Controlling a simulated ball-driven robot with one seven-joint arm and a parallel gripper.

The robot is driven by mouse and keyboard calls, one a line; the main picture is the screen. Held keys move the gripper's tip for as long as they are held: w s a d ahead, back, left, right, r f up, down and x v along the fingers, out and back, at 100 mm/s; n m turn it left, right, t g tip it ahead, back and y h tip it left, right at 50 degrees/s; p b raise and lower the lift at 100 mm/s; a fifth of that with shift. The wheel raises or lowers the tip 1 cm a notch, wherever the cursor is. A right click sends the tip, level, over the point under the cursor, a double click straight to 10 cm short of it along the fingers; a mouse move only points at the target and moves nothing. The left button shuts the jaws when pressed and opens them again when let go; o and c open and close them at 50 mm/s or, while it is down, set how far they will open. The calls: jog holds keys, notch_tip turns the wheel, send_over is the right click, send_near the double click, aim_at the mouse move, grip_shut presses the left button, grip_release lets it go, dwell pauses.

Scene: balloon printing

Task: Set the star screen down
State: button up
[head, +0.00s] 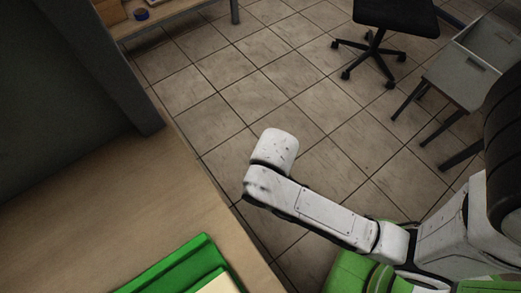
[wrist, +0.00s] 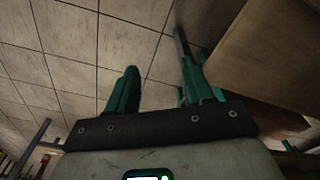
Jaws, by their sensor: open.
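My gripper (wrist: 159,78) shows in the wrist view with its two green fingers apart and nothing between them. It hangs over tiled floor, beside a wooden table edge at the right of that view. The gripper is not seen in the head view, where only my white arm shows. I cannot make out the star screen in either view. A green-framed object (head: 178,268) with a cream part lies on the wooden table at the bottom of the head view, cut off by the picture edge; I cannot tell what it is.
The wooden table (head: 130,195) fills the lower left, with a grey post at its back corner. Tiled floor (head: 250,97) is clear beyond it. A black chair (head: 395,15), a grey drawer unit (head: 462,78) and a shelf with boxes (head: 165,14) stand farther off.

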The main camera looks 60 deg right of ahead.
jog(key=s+d, duration=0.1)
jog(key=s+d+r+m, duration=0.1)
jog(key=d, duration=0.1)
jog(key=s+d+m, duration=0.1)
jog(key=shift+s+d+r, duration=0.2)
jog(key=shift+s+r, duration=0.05)
jog(key=shift+s, duration=0.1)
notch_tip(320, 180, up, 14)
jog(key=p, duration=1.3)
jog(key=shift+f+p, duration=0.15)
jog(key=shift+p, duration=0.25)
